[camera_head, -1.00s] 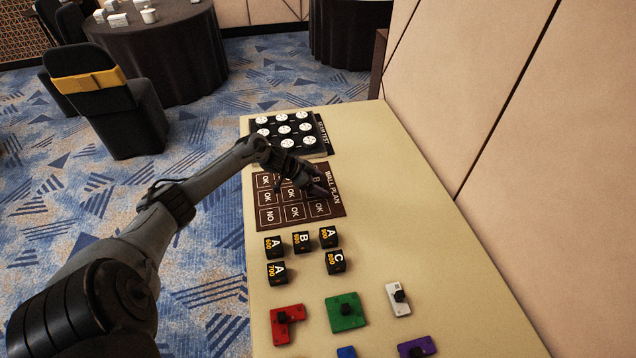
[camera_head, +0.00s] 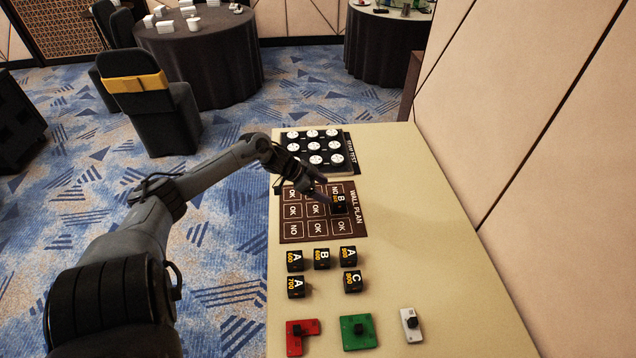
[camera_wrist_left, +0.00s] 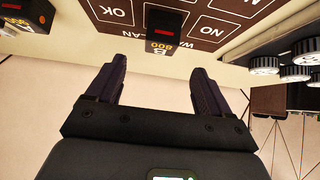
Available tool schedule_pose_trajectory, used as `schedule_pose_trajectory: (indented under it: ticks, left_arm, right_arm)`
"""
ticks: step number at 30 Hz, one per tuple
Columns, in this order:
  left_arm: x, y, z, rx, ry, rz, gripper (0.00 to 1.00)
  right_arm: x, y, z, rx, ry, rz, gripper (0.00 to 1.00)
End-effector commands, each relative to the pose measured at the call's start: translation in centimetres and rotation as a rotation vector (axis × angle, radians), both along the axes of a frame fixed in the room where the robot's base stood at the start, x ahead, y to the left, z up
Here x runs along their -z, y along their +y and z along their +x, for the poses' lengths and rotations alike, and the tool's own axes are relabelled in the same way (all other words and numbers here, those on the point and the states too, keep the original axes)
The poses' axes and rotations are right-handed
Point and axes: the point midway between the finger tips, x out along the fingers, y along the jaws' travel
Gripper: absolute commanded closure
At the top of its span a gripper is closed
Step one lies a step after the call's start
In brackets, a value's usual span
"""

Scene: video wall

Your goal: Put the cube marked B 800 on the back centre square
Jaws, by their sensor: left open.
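The cube marked B 800 (camera_head: 339,204) is black with a white B and orange digits. It sits on the brown wall plan board (camera_head: 287,236), in the middle of the column beside the WALL PLAN title. In the left wrist view the cube (camera_wrist_left: 162,38) stands just beyond the fingertips, upside down in the picture, with an OK square to its left and a NO square to its right. My left gripper (camera_head: 322,191) is open and empty, close to the cube on its left and apart from it. The cube hides its own square. My right gripper is out of view.
Several lettered cubes, such as one marked C (camera_head: 352,282), stand in front of the board. Red (camera_head: 297,336), green (camera_head: 357,333) and white (camera_head: 411,325) pieces lie nearer. A board of white discs (camera_head: 313,145) lies behind. The table's right side (camera_head: 430,230) is clear.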

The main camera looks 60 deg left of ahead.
Motion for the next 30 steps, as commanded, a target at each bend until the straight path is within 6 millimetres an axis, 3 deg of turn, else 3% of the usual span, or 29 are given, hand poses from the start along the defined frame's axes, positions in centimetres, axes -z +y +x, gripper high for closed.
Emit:
schedule_pose_trajectory:
  ticks: [6, 23, 30]
  left_arm:
    - [-1.1, 0.3, -0.9, 0.001, 0.0, 0.001, 0.19]
    - [-1.3, 0.4, -1.1, 0.001, 0.0, 0.001, 0.19]
    - [-4.3, 0.4, -1.1, 0.001, -0.001, 0.0, 0.19]
  right_arm:
    - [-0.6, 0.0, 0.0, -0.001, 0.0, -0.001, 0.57]
    - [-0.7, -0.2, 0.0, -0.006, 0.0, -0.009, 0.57]
    - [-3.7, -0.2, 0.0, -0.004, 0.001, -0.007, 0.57]
